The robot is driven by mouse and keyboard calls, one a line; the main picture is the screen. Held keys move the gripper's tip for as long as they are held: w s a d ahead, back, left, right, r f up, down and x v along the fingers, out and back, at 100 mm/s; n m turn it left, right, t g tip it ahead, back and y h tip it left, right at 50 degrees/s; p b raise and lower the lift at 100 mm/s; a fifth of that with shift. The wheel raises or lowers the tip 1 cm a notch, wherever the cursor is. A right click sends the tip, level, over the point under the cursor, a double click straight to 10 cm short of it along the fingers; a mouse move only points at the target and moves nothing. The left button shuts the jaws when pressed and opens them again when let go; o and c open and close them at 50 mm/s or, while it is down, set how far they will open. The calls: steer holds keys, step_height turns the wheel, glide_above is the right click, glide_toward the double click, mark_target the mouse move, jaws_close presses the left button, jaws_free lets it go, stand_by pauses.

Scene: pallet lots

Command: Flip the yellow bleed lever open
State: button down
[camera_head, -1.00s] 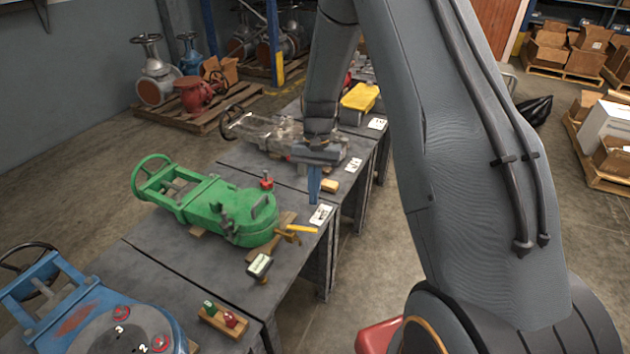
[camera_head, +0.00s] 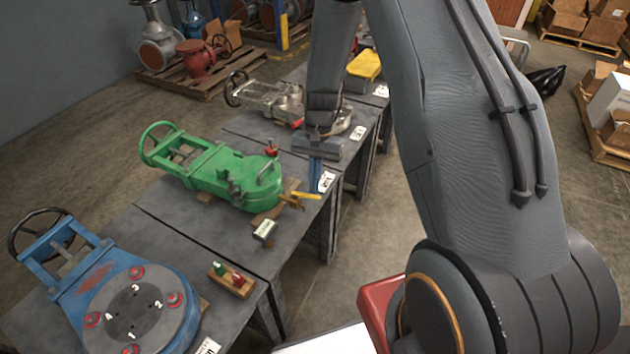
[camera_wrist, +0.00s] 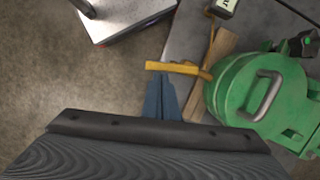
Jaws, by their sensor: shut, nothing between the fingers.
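The yellow bleed lever (camera_head: 306,195) sticks out to the right from the near end of the green valve (camera_head: 222,178), over the bench edge. In the wrist view the yellow lever (camera_wrist: 172,68) lies nearly level, pointing left from a brass fitting beside the green body (camera_wrist: 262,98). My gripper (camera_head: 315,183) points down just above and beside the lever. In the wrist view its blue fingers (camera_wrist: 161,80) are together and empty, with their tips at the lever's edge. I cannot tell whether they touch it.
A small gauge-like box (camera_head: 265,231) stands near the fitting. A silver valve (camera_head: 275,102) lies on the bench beyond. Open floor lies to the right.

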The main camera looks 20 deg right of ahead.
steer(key=m, duration=0.1)
steer(key=s+m+p, duration=0.1)
steer(key=shift+s+a+m, duration=0.1)
steer(key=shift+s+m, duration=0.15)
steer(key=shift+m, duration=0.15)
steer(key=shift+w, duration=0.1)
steer(key=shift+w+r, duration=0.1)
steer(key=shift+w, duration=0.65)
steer(key=b+v, duration=0.2)
steer(key=v, duration=0.5)
steer(key=s+r+n+t, duration=0.1)
steer(key=s+r+n, duration=0.3)
steer(key=s, duration=0.5)
steer(key=s+r+n+t+h, duration=0.1)
steer(key=s+r+n+t, duration=0.1)
steer(key=s+r+n, duration=0.3)
steer(key=s+r, duration=0.3)
steer(key=s, duration=0.2)
steer(key=shift+h, duration=0.3)
